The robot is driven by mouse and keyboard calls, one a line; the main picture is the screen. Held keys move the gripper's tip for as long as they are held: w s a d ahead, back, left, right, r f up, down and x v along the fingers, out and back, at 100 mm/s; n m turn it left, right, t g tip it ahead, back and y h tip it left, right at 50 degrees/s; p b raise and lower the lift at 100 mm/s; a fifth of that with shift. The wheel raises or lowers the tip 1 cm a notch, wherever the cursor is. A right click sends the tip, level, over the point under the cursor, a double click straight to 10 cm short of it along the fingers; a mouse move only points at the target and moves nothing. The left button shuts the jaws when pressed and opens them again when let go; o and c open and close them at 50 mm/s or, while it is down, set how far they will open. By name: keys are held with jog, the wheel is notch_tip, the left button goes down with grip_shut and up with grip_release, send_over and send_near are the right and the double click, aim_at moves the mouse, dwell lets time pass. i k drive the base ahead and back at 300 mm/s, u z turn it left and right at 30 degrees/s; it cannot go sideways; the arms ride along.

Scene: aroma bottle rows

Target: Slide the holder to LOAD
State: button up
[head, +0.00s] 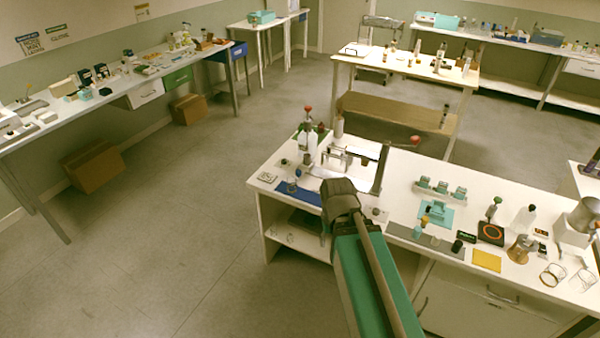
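A bench-top device with a pale frame, a grey upright bar (381,168) and a red-tipped lever (415,140) stands on the left part of the near white bench. A small pale part (348,157) sits within its frame; I cannot tell whether this is the holder. No LOAD marking is readable at this size. My teal arm reaches up from the bottom and ends in a dark grey joint in front of the bench's front edge. The joint covers part of the bench below the device. I cannot make out my gripper's fingers.
A blue mat (298,192) lies at the bench's front left. The floor at left is open.

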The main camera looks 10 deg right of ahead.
aim_at(299, 174)
jog(key=u, duration=0.1)
jog(key=i, duration=1)
jog(key=z, duration=0.05)
